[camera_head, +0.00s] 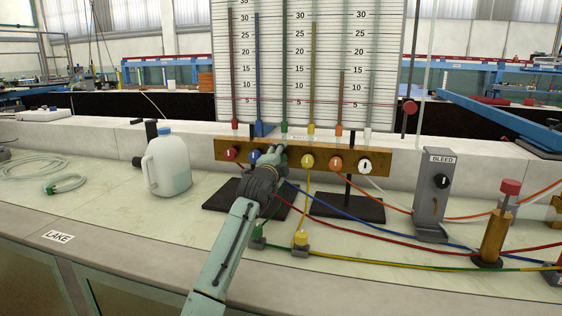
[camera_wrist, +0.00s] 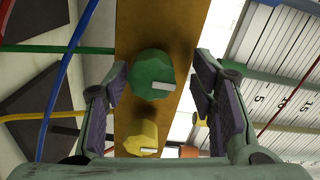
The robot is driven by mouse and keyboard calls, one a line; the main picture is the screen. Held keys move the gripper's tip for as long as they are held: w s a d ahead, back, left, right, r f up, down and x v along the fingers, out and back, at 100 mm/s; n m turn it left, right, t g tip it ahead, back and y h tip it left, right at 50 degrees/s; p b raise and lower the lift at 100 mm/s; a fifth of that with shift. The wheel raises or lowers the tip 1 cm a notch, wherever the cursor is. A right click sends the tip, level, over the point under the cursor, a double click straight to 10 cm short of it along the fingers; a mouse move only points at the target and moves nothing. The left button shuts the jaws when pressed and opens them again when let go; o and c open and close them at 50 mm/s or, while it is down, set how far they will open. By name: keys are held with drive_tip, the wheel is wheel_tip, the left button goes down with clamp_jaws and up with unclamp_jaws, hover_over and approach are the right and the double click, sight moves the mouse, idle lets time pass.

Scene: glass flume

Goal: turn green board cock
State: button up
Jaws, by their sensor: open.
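The green board cock (camera_wrist: 150,68) is a round green knob with a white pointer mark, on a brass-coloured board (camera_head: 222,150). In the wrist view it lies between the two fingers of my gripper (camera_wrist: 158,76), with a gap on each side. My gripper is open and empty; how far its tips are from the knob in depth I cannot tell. In the head view my gripper (camera_head: 272,157) is at the board and hides most of the green cock. The yellow cock (camera_head: 307,161) is right beside it; it also shows below the green one in the wrist view (camera_wrist: 141,138).
The red cock (camera_head: 232,153) and blue cock (camera_head: 254,155) are left on the board, the orange cock (camera_head: 336,163) and black-and-white cock (camera_head: 365,166) right. A white jug (camera_head: 167,165) stands left. Coloured hoses cross the bench right of my arm, near the bleed stand (camera_head: 433,205).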

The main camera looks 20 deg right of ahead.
drive_tip(key=shift+f, duration=0.25)
drive_tip(key=v, duration=1.2)
drive_tip(key=shift+r, duration=0.1)
